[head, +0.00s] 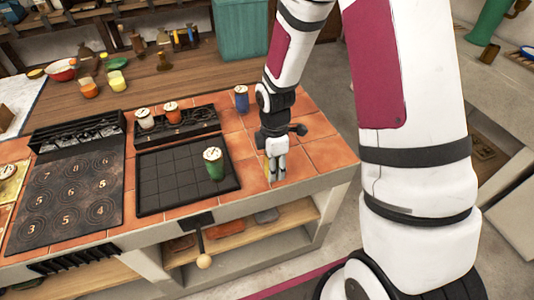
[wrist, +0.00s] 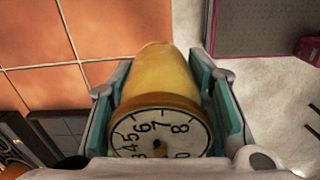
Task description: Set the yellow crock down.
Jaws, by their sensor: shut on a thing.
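The yellow crock (wrist: 165,75), with a numbered dial on its lid, is between the teal-padded fingers of my gripper (wrist: 170,105) in the wrist view. My gripper is shut on it. In the head view my gripper (head: 274,168) points down over the orange tiles at the counter's front right, and only a thin yellow strip of the crock shows. Its base is far from the wrist camera, and I cannot tell whether it touches the tiles.
A green crock (head: 214,165) stands on the black grid tray (head: 160,185) to the left. A blue crock (head: 242,98) stands on the tiles behind. White (head: 145,119) and orange (head: 172,112) crocks stand in a black rack. The counter's front edge (head: 300,183) is close to my gripper.

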